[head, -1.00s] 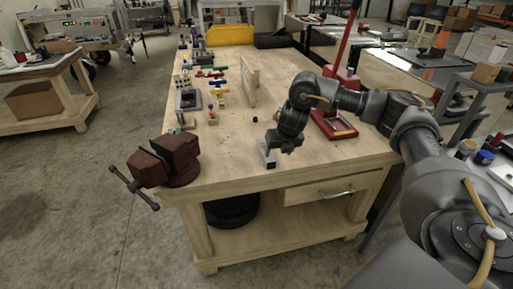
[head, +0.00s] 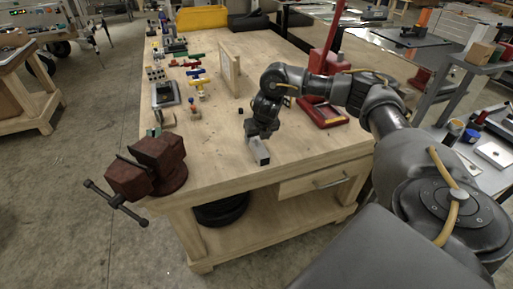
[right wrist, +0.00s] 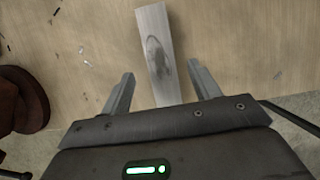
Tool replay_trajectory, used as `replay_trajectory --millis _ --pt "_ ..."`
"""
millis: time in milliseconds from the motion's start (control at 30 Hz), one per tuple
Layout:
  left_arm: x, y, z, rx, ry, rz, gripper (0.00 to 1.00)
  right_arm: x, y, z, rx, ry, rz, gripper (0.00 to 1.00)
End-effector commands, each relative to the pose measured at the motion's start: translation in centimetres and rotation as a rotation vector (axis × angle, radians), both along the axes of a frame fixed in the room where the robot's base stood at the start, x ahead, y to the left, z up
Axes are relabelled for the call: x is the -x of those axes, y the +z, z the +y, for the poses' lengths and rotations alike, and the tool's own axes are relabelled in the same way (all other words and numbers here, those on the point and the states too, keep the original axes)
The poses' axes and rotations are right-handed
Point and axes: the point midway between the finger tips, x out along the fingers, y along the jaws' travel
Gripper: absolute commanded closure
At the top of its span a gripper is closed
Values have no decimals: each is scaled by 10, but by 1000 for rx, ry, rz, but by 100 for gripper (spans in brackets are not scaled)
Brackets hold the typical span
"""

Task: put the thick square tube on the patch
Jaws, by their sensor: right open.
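The thick square tube (head: 259,152) is a light grey bar lying on the wooden table near its front edge. In the right wrist view the tube (right wrist: 155,30) runs from the top down between my fingers, with a dark oval mark on its face. My right gripper (head: 261,133) is just above and behind the tube in the head view. In the right wrist view the right gripper (right wrist: 160,72) is open, with one finger on each side of the tube and a gap to each. I cannot make out the patch. My left gripper is not in view.
A dark red vise (head: 153,163) stands at the table's front left corner. A red press base (head: 322,113) is to the right of my gripper. An upright wooden frame (head: 230,68) and several small parts stand farther back.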

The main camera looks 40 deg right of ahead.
Motion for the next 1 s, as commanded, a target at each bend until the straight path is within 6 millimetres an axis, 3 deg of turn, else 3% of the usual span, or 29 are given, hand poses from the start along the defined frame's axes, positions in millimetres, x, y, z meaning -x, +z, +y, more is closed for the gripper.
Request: replay_trajectory --millis 233,533,833,1000 --pt "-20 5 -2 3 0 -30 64 -1 -7 -2 1 -3 1 38" --pt "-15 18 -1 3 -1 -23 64 -13 -47 -6 1 -5 1 38" --pt "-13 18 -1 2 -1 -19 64 -15 -53 -7 0 -3 -1 38" --pt "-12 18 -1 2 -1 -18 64 -15 -53 -7 0 -4 -1 58"
